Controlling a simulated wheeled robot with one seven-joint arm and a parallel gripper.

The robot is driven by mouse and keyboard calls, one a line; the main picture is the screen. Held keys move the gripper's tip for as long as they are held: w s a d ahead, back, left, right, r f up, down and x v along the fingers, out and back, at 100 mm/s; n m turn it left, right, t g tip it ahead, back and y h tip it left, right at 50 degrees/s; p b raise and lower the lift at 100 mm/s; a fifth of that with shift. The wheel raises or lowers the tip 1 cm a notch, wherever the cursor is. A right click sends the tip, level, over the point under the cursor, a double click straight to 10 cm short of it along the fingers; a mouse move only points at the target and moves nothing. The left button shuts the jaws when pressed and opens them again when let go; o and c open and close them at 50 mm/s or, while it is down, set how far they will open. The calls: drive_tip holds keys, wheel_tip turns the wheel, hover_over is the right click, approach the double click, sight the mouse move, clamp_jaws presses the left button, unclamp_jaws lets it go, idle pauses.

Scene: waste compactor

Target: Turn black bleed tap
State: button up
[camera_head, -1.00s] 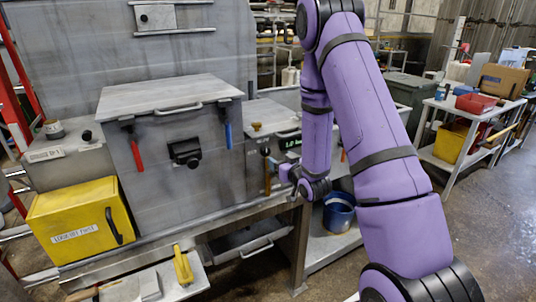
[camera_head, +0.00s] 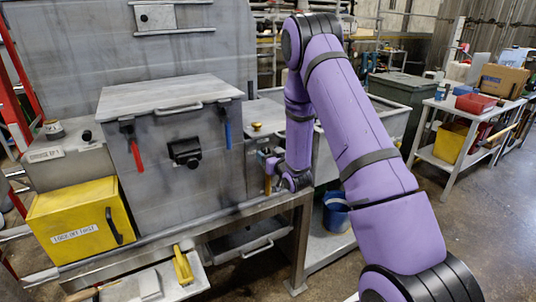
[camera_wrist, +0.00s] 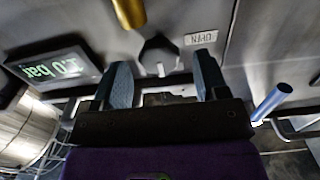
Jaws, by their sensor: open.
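The black bleed tap (camera_wrist: 158,54) is a dark knob on the grey panel in the wrist view, beside a small label that seems to read OPEN. My gripper (camera_wrist: 161,66) is open, with its two blue-grey fingers on either side of the tap in the picture. I cannot tell whether they touch it or how much depth lies between. In the head view my gripper (camera_head: 269,160) is in front of the small panel right of the large grey box. It is small there, and I cannot make out the tap.
A brass knob (camera_wrist: 130,11) and a green pressure display (camera_wrist: 55,68) are near the tap. A blue bar (camera_wrist: 271,101) is right of the fingers. The large grey box (camera_head: 160,200) has red and blue handles. A yellow box (camera_head: 80,222) stands left.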

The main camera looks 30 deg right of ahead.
drive_tip(key=shift+w, duration=0.45)
drive_tip(key=c, duration=0.9)
drive_tip(key=shift+o, duration=0.2)
